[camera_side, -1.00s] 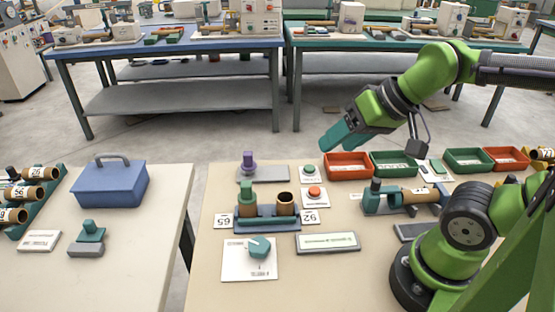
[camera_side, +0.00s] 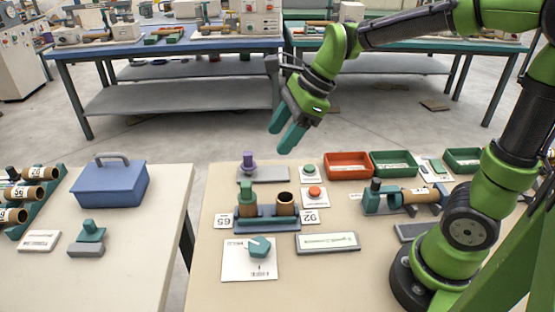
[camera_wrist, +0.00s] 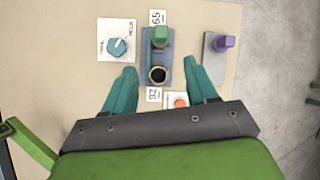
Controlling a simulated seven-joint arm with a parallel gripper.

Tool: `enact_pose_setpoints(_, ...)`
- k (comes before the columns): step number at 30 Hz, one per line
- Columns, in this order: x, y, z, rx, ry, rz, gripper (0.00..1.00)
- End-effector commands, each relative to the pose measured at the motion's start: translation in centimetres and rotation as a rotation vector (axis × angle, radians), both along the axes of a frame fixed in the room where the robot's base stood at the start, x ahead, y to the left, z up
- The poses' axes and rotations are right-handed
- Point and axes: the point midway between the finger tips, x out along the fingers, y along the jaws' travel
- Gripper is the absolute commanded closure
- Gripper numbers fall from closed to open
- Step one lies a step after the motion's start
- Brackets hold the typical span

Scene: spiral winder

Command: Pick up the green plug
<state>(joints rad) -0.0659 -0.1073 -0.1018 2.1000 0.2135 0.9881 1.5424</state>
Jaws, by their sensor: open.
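The green plug (camera_side: 246,190) stands upright in the left tube of a blue-grey two-tube holder (camera_side: 267,224), by the label 65. The right tube (camera_side: 285,202), by the label 92, is open at the top with a dark hollow. My gripper (camera_side: 283,140) is open and empty, above and behind the holder, its teal fingers pointing down. In the wrist view the green plug (camera_wrist: 160,37) lies ahead of the spread fingers (camera_wrist: 163,88), near the top, with the empty tube (camera_wrist: 158,74) nearer to me.
A purple plug (camera_side: 248,163) stands on a grey plate behind the holder. A red button (camera_side: 314,192) and a green button (camera_side: 309,171) are to the right. A teal knob (camera_side: 260,247) is in front. Red (camera_side: 348,166) and green bins (camera_side: 393,164) line the back edge.

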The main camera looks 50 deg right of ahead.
Motion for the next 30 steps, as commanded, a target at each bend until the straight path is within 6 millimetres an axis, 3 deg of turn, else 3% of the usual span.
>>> enact_pose_setpoints(3, 0.3, 0.1, 0.5, 0.069, 0.048, -0.146, 0.43)
enact_pose_setpoints(8, 0.4, 0.4, 0.0, 0.101, 0.081, -0.216, 0.43)
enact_pose_setpoints(21, 3.4, 3.4, -7.7, 0.098, 0.084, -0.216, 0.43)
enact_pose_setpoints(30, 4.4, 4.3, -10.0, 0.099, 0.079, -0.216, 0.43)
